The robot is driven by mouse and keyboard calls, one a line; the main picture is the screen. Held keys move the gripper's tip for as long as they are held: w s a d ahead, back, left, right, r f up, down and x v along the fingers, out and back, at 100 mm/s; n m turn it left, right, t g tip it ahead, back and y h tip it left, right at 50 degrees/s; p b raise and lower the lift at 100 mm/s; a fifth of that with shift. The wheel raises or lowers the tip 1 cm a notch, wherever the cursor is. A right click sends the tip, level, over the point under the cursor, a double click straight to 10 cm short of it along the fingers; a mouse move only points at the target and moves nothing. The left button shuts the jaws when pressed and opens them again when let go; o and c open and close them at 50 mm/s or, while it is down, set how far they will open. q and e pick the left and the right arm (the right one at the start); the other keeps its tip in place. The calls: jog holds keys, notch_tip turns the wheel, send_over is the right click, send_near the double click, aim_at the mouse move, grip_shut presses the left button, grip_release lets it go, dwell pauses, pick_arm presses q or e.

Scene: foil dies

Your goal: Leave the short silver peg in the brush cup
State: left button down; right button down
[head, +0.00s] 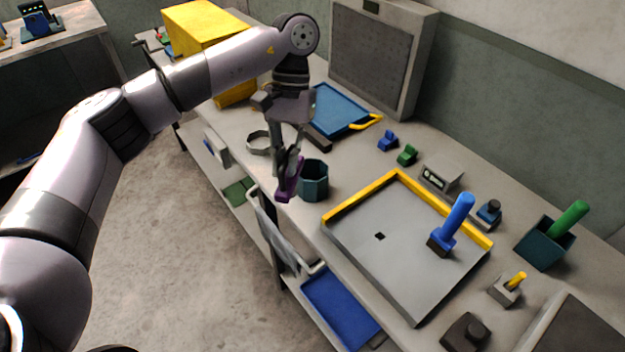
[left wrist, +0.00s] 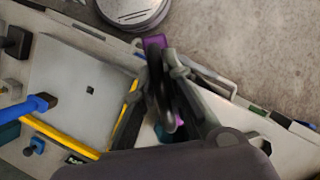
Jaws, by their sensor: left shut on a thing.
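My left gripper (head: 285,165) points down above the bench near its front edge, shut on a purple piece (head: 290,187). The purple piece also shows at the fingers in the left wrist view (left wrist: 154,42); its full shape is hidden. A dark teal, many-sided cup (head: 314,182) stands upright just right of the fingers in the head view; I cannot tell whether they touch. It may be the brush cup, but no brushes show in it. I cannot make out a short silver peg in either view. My right gripper is not in view.
A grey tray (head: 365,249) with yellow edging lies right of the cup, a blue-handled tool (head: 455,220) on it. A teal box (head: 541,246) holds a green handle. A metal ring (head: 258,142) and blue tray (head: 334,108) lie behind. Small blocks line the back.

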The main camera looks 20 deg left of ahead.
pick_arm(q)
jog(key=shift+w, duration=0.1)
jog(key=shift+w+d, duration=0.2)
jog(key=shift+w, duration=1.35)
jog(key=shift+w+d, duration=0.15)
jog(key=shift+w, duration=1.35)
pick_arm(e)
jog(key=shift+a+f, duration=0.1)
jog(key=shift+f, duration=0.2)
pick_arm(q)
jog(key=shift+d+r, duration=0.1)
jog(key=shift+d, duration=0.05)
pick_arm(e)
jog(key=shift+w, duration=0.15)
